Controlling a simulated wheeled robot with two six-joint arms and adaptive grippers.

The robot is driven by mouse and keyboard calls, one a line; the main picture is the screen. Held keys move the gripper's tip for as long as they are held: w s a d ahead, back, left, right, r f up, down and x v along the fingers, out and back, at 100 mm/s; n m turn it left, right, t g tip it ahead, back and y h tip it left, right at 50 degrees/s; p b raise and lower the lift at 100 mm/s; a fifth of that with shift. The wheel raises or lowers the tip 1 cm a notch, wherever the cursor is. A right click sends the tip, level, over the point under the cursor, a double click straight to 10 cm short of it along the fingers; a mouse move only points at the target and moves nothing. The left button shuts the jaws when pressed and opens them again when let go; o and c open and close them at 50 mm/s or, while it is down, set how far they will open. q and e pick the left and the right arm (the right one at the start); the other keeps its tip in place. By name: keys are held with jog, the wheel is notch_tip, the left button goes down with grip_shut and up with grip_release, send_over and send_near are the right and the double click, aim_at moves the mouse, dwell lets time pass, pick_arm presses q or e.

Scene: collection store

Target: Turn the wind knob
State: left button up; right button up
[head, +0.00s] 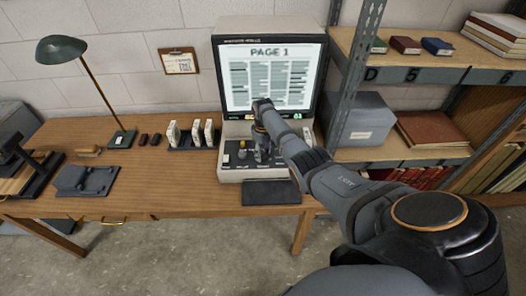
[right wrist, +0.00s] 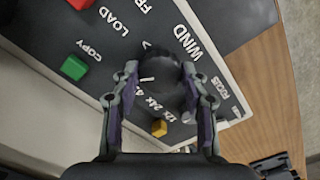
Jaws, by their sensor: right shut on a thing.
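The microfilm reader (head: 228,158) stands on the table, its lit screen (head: 268,78) showing "PAGE 1". In the right wrist view the black round wind knob (right wrist: 155,75) sits on the dark control panel beside the white word "WIND", with a short white mark near it. My right gripper (right wrist: 160,72) has its two fingers on either side of the knob and is shut on it. In the head view my right gripper (head: 266,152) reaches down at the panel and hides the knob. My left gripper is out of view.
Green (right wrist: 74,68) and red buttons and a small yellow part (right wrist: 159,128) lie near the knob. A grey shelf post (head: 352,75) rises right of the reader, close to my arm. White boxes (head: 172,133) stand left of it, and a lamp (head: 62,48) farther left.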

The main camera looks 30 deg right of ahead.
aim_at(263, 154)
jog(key=n, duration=0.6)
jog(key=shift+w+r, duration=0.1)
dwell(0.5)
jog(key=shift+n, duration=0.3)
jog(key=o, duration=1.1)
jog(key=shift+o, duration=0.2)
notch_tip(263, 154, up, 12)
